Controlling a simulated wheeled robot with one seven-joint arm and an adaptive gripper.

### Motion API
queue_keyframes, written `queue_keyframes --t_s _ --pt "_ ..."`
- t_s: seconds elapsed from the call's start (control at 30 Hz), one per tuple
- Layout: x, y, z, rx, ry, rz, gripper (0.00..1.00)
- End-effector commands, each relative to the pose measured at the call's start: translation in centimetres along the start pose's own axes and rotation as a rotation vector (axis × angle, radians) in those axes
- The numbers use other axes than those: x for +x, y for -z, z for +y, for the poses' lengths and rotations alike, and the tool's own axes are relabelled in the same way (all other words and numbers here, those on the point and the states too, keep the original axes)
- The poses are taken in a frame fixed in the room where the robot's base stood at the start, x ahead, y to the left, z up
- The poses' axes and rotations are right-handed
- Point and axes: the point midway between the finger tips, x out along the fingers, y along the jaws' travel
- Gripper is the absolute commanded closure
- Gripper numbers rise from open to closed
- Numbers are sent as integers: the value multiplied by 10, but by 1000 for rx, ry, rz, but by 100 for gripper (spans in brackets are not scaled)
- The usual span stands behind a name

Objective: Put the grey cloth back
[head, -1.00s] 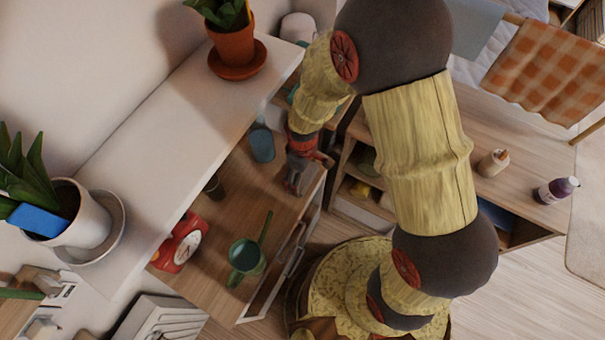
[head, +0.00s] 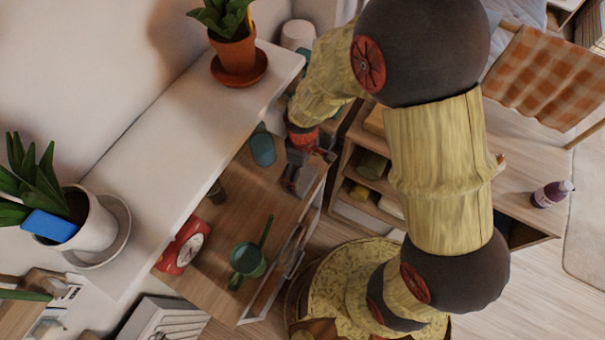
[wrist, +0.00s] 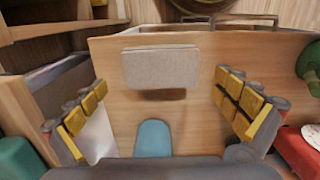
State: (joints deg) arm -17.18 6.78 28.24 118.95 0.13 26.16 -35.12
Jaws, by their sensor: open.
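A light grey, flat, rectangular piece (wrist: 160,67), which looks like the folded grey cloth, shows in the wrist view near the handle-side edge of the wooden cabinet top (wrist: 195,130). A dark shadow shows along its lower side; I cannot tell whether it lies flat or stands off the wood. My gripper (wrist: 163,102) is open, with yellow-padded fingers left and right of the piece and apart from it. In the head view my gripper (head: 294,178) is low over the cabinet top and hides the grey piece.
An open shelf unit (head: 365,175) stands to the right. An orange checked cloth (head: 545,75) hangs farther right.

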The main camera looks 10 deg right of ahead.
Motion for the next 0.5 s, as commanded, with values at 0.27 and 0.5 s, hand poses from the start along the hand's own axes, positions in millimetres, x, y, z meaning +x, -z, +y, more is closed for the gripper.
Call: queue_keyframes --t_s 0.27,0.5 --pt "-52 0 0 0 -1 1 0" --pt "-66 0 0 0 0 0 0"
